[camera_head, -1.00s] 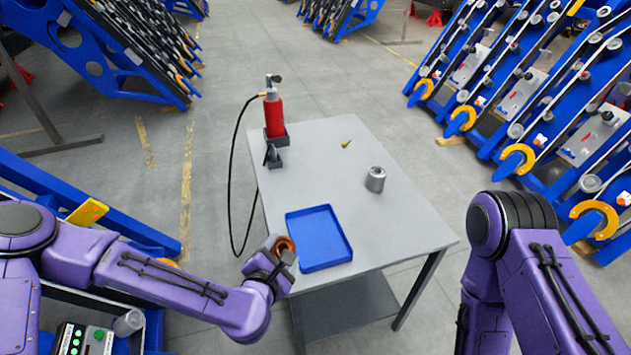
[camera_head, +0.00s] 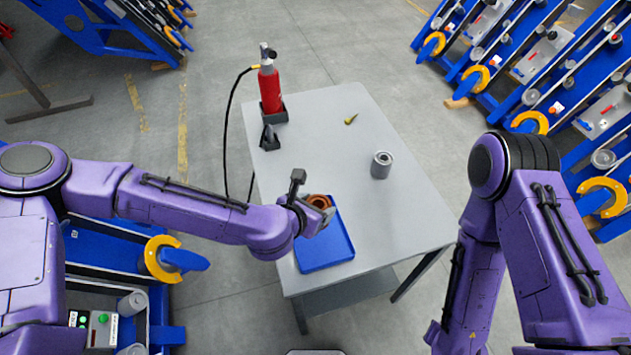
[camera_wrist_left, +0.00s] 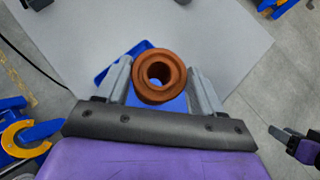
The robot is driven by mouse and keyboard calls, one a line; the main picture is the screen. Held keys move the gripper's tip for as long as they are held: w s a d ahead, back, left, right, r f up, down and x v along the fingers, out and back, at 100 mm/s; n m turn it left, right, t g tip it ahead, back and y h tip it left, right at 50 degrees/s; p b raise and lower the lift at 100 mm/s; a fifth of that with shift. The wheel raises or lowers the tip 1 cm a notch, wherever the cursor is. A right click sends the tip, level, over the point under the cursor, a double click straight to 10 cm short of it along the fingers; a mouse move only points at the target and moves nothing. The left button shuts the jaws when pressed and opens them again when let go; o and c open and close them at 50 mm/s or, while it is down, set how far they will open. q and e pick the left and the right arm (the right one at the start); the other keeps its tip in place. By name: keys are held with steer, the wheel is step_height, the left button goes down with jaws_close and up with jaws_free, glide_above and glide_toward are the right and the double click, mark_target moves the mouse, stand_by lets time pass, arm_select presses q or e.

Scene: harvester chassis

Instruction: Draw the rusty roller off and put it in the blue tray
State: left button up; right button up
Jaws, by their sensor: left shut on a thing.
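The rusty roller (camera_head: 319,201) is an orange-brown ring-shaped cylinder. My left gripper (camera_head: 314,207) is shut on it and holds it over the upper part of the blue tray (camera_head: 328,254). In the left wrist view the rusty roller (camera_wrist_left: 159,76) sits between the two grey fingers of my left gripper (camera_wrist_left: 160,85), its open bore facing the camera. The blue tray (camera_wrist_left: 112,74) shows behind and below it. The tray lies on the grey table near its front left edge, and its visible floor is empty.
A clean grey roller (camera_head: 381,165) stands on the grey table (camera_head: 410,215). A red bottle (camera_head: 270,88) with a black hose stands at the back left, beside a dark holder (camera_head: 269,137). A small yellow-green item (camera_head: 351,119) lies farther back.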

arm_select(q)
steer(key=shift+w, duration=0.5)
steer(key=shift+w+f, duration=0.15)
steer(key=shift+f, duration=0.1)
steer(key=shift+f+b, duration=0.25)
steer(key=shift+b, duration=0.2)
steer(key=f+b, duration=0.3)
steer(key=f, duration=0.1)
steer(key=f+b, duration=0.2)
steer(key=f, duration=0.1)
steer(key=shift+s+b, duration=0.25)
steer(key=shift+b, duration=0.05)
steer(key=shift+s+f, duration=0.1)
steer(key=shift+f, duration=0.15)
arm_select(e)
step_height(320, 180, down, 7)
steer(key=shift+w, duration=0.25)
steer(key=shift+r, duration=0.15)
arm_select(q)
steer(key=o, duration=1.6)
